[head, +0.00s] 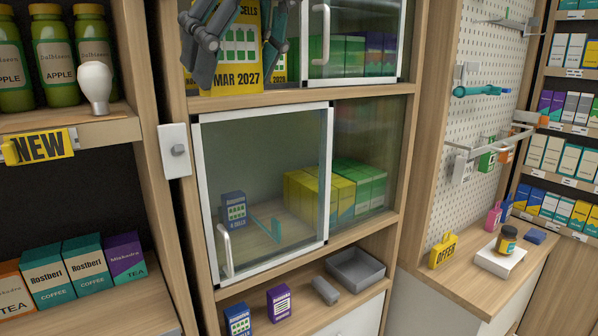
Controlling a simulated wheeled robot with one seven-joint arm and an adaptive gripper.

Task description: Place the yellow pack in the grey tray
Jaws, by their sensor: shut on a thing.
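The yellow pack (235,82) is at the top of the head view, with a green grid and "MAR 2027" printed on it. My gripper (238,40) is shut on it, with one grey finger at its left side and one at its right. The pack is in front of the upper cabinet compartment. The palm of my gripper is out of the picture above. The grey tray (357,271) stands on the open lower shelf, below and to the right of the gripper. Its inside looks empty.
A glass door with a white frame (323,190) covers the middle compartment's left part. Yellow and green packs (310,192) stand inside. Beside the tray are a grey block (325,291), a purple box (279,303) and a blue box (237,320). A lightbulb (95,87) stands at left.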

